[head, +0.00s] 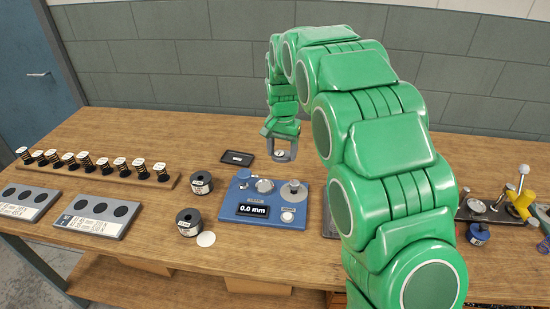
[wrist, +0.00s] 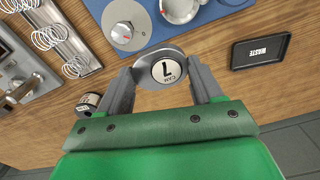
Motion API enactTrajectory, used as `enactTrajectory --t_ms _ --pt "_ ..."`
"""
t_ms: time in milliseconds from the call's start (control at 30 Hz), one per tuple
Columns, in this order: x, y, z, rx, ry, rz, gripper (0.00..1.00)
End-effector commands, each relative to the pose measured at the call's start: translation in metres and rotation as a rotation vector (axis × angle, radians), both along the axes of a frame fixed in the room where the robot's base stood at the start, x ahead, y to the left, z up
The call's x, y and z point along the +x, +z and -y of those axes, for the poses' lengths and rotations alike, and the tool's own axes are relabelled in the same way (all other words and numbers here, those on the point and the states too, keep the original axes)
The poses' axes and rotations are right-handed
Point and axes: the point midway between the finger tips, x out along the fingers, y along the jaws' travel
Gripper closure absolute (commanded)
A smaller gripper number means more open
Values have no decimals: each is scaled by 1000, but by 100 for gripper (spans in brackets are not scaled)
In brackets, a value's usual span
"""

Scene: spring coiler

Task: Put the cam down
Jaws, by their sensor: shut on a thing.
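The cam, a grey disc with a pale round face marked with a bold letter and small text, sits between the fingers of my gripper (wrist: 163,78) in the wrist view (wrist: 172,68). My gripper (head: 280,154) is shut on it. In the head view the cam is a small pale spot between the jaws. The gripper hangs behind the blue machine (head: 262,218), right of the black tray (head: 237,157). The wrist view shows the blue machine (wrist: 158,34) at the top and the tray, labelled WASTE (wrist: 261,67), at the right.
A wooden rack (head: 105,172) of several springs stands at the left. Grey boards with dark round recesses (head: 98,214) lie in front of it. Two dark spools (head: 200,183) (head: 187,221) and a white disc (head: 206,239) lie left of the machine. Bare tabletop lies behind the machine.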

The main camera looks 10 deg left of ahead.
Motion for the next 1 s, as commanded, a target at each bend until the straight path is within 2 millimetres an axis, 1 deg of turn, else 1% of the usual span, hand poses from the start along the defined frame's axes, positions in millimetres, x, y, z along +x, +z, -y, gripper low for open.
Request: enactTrajectory --t_ms 100,667,1000 --pt "13 -4 -4 2 0 5 72" --pt "64 -29 -22 1 0 3 72" --pt "89 -61 -30 1 0 1 72"
